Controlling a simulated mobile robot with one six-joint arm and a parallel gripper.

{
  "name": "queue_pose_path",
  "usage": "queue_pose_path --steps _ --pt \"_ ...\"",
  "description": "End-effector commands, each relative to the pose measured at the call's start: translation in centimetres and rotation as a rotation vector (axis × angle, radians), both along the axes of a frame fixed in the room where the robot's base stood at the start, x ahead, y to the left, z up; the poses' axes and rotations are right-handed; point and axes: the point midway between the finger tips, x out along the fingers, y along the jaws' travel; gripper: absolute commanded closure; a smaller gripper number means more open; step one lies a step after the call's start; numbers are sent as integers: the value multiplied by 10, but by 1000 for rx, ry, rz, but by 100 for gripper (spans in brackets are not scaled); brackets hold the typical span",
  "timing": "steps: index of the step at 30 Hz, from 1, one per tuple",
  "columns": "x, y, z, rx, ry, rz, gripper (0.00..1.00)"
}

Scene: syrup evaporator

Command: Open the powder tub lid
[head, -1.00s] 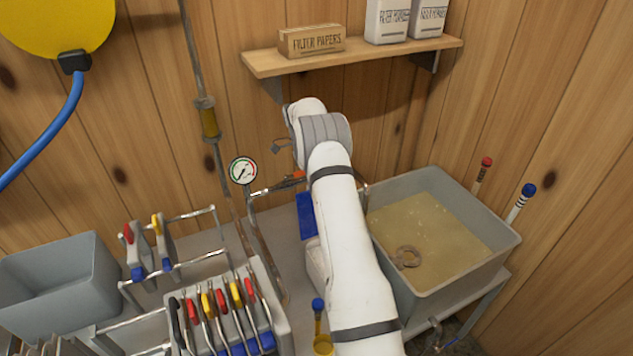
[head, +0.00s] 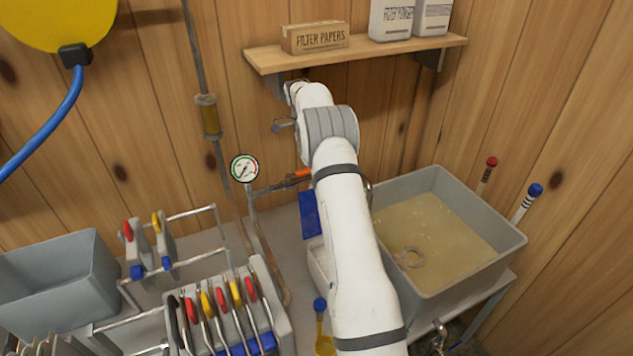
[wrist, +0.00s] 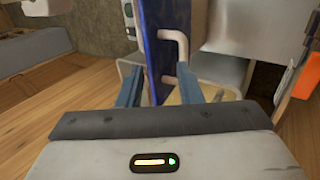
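The powder tub (head: 318,262) is a pale box beside the grey basin, partly hidden behind my arm in the head view. Its blue lid (head: 309,215) stands up steeply at the back of the tub. In the wrist view the blue lid (wrist: 155,40) appears nearly edge-on, with a pale bent handle (wrist: 181,45) on its right side. My gripper (wrist: 158,92) has its two fingers apart, with the lid's lower part and the handle's lower end appearing between or just beyond them. I cannot tell whether they touch. The head view hides my gripper behind my arm.
A grey basin of tan liquid (head: 512,243) stands to the right. A tool rack (head: 275,318) and a pressure gauge (head: 244,169) are to the left. A shelf (head: 360,56) with boxes is above my arm. An orange-handled valve (head: 299,173) sits behind the lid.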

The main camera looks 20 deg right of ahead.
Motion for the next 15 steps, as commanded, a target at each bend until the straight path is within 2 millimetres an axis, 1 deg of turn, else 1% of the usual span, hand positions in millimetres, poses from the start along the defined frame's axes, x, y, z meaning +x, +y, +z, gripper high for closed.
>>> queue_pose_path --steps 3,6,10,15 --pt "0 0 18 0 -2 0 67" --pt "0 0 29 1 0 1 67" --pt "0 0 36 1 1 1 67" --pt "0 1 38 1 2 2 67"
